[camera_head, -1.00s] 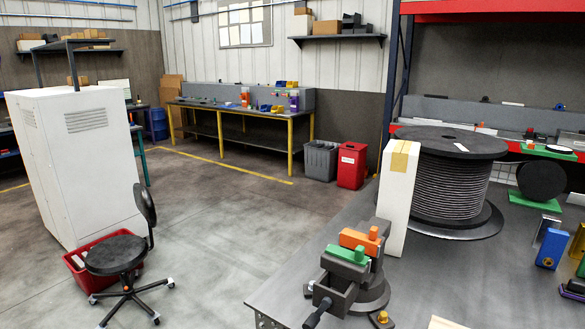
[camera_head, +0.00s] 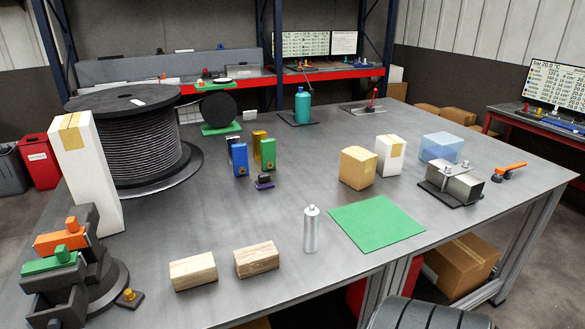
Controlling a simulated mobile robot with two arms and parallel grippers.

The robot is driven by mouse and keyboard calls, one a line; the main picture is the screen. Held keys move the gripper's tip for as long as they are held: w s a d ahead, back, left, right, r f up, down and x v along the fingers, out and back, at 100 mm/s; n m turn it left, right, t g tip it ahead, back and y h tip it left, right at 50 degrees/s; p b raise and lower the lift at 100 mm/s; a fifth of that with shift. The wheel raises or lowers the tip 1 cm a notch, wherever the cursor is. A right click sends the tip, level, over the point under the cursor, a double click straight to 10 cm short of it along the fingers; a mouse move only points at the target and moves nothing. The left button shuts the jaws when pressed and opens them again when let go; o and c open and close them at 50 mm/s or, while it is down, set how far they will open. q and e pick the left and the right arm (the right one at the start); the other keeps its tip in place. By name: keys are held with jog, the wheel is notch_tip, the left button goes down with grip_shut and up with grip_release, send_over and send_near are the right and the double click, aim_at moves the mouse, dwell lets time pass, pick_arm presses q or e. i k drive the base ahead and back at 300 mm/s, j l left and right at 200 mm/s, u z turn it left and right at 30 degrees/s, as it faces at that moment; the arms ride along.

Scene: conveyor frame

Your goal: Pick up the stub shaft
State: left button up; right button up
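A silver metal cylinder with a narrower top end (camera_head: 311,231) stands upright on the grey table (camera_head: 225,215), near the front middle. It looks like the stub shaft. It stands just left of a flat green mat (camera_head: 376,222) and right of two wooden blocks (camera_head: 257,259). Nothing touches or covers it. Neither of my grippers is in view.
A vise with orange and green parts (camera_head: 62,256), a tall white box (camera_head: 87,172) and a big cable spool (camera_head: 134,143) fill the left. Cardboard (camera_head: 358,168) and white boxes (camera_head: 390,155) and a metal clamp block (camera_head: 451,184) stand right. The centre table is mostly clear.

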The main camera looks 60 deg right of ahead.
aim_at(312, 214)
jog(key=z, duration=1.9)
